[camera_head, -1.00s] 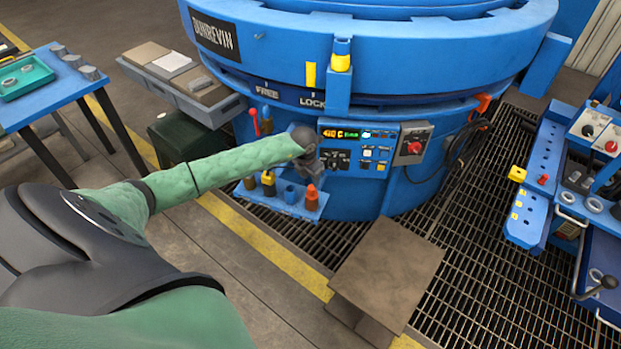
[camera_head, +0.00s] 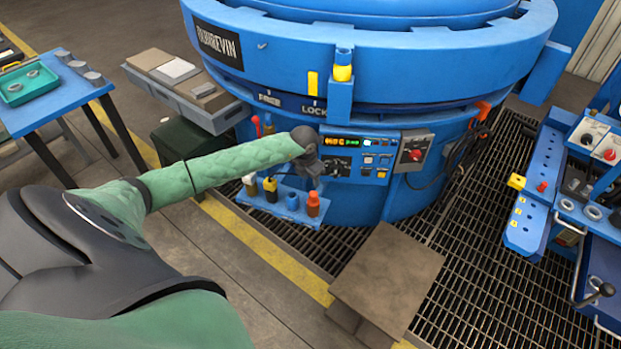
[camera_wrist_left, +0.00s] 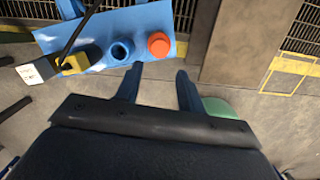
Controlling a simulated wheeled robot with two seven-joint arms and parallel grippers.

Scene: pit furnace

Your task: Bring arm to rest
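My left arm (camera_head: 215,170) reaches in from the left, in a green sleeve, toward the blue furnace. My left gripper (camera_head: 316,186) hangs in front of the control panel (camera_head: 360,153), beside the small blue holder shelf. In the left wrist view my left gripper (camera_wrist_left: 158,80) shows two fingers apart with nothing between them. Beyond the fingertips are an orange-capped bottle (camera_wrist_left: 159,46) and an empty blue ring socket (camera_wrist_left: 122,51). Whether the fingers touch the shelf is unclear. My right gripper is not in view.
The furnace (camera_head: 400,60) fills the back. Its holder shelf (camera_head: 265,206) carries several bottles. A brown step (camera_head: 388,278) stands on the grating in front. A blue table (camera_head: 50,105) is at left, a blue workstation (camera_head: 540,190) at right. Floor is open at lower middle.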

